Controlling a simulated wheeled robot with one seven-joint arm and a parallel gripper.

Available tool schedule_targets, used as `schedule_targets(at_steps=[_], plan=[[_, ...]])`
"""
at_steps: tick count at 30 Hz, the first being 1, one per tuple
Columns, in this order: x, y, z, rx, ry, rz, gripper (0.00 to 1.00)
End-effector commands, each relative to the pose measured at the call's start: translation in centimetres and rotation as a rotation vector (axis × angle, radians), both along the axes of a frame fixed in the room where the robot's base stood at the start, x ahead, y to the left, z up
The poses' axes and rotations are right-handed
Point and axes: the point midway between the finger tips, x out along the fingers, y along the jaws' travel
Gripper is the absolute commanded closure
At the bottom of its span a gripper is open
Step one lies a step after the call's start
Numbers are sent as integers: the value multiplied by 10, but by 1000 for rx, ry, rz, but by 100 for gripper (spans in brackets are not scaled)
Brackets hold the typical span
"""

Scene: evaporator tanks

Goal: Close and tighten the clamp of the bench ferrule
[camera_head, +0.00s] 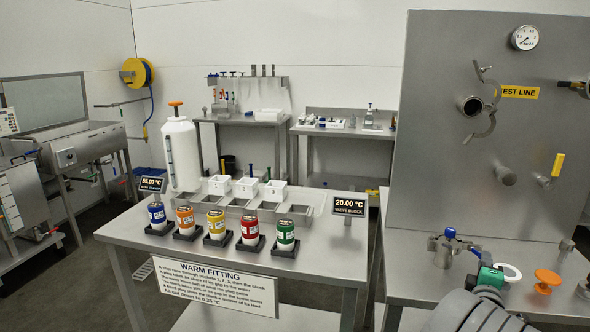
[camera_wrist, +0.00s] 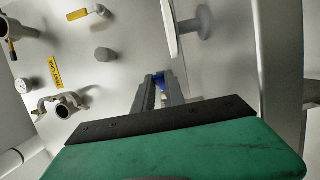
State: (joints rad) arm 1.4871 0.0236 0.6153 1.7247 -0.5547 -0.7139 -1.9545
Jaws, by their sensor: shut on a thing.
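The bench ferrule's steel clamp (camera_head: 434,246) stands at the left of the right-hand bench, low beside the test panel. A blue knob (camera_head: 450,233) shows at its top. My gripper (camera_head: 461,242) reaches the knob from the lower right, its green body in front. In the wrist view my two fingers (camera_wrist: 160,92) are closed around the blue knob (camera_wrist: 160,78). My fingers and green body hide most of the clamp, so I cannot tell how far its halves are closed around the ferrule.
An orange disc (camera_head: 547,280) and a white ring (camera_head: 510,271) are near my gripper on the right. The steel panel (camera_head: 430,140) behind carries a pipe with an open clamp (camera_head: 487,120), a gauge (camera_head: 524,38) and a yellow-handled valve (camera_head: 557,165). Another bench (camera_head: 120,228) holds coloured cans.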

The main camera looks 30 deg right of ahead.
Motion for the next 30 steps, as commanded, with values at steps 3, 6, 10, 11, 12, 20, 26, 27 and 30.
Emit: schedule_targets(at_steps=[3,6,10,11,12,20,26,27,30], plan=[[0,1,-2,3,3,6,100],[0,1,-2,3,3,6,100],[0,1,-2,3,3,7,100],[0,0,-3,4,2,9,100],[0,0,-5,3,1,13,100],[-2,-5,-6,3,-3,65,100],[-4,-7,-6,0,0,111,100],[-4,-8,-6,0,-1,121,100],[-4,-10,-6,1,-2,147,100]])
